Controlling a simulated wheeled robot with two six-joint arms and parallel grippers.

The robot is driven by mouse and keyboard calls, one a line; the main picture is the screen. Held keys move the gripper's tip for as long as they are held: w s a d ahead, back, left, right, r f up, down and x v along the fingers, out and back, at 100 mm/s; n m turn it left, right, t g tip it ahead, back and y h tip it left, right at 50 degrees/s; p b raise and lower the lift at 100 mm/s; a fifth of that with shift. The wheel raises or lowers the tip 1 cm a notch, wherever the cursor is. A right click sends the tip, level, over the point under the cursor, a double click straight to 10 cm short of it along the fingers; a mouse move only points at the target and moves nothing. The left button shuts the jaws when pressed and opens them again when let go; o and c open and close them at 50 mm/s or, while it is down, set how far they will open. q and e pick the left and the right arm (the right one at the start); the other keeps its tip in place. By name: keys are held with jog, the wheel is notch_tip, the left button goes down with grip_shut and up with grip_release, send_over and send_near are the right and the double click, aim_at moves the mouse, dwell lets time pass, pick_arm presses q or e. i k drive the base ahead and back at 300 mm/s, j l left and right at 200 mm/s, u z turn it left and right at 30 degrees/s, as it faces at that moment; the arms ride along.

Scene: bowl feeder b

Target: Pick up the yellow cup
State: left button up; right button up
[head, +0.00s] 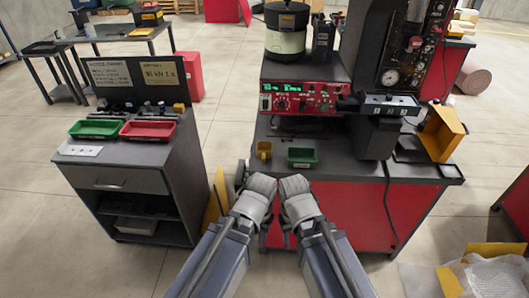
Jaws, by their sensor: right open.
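The yellow cup (264,150) is small and stands on the dark top of the red bench, near its front left edge, with a dark handle-like part at its left. My right gripper (287,238) is open, small and dark in the picture, below the right wrist in front of the bench. It is apart from the cup. My left gripper is near the left wrist, left of the right one and below the cup. Its fingers are too dark and small to make out. Neither gripper touches the cup.
A green bin (302,158) stands just right of the cup. Behind are a red instrument box (305,99) and a bowl feeder (286,30). A grey cabinet (130,170) at left holds a green tray (95,129) and a red tray (147,130). Floor between is mostly clear.

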aim_at(263, 149)
jog(key=i+j, duration=1.1)
jog(key=j, duration=0.15)
jog(key=i+l+z, duration=0.05)
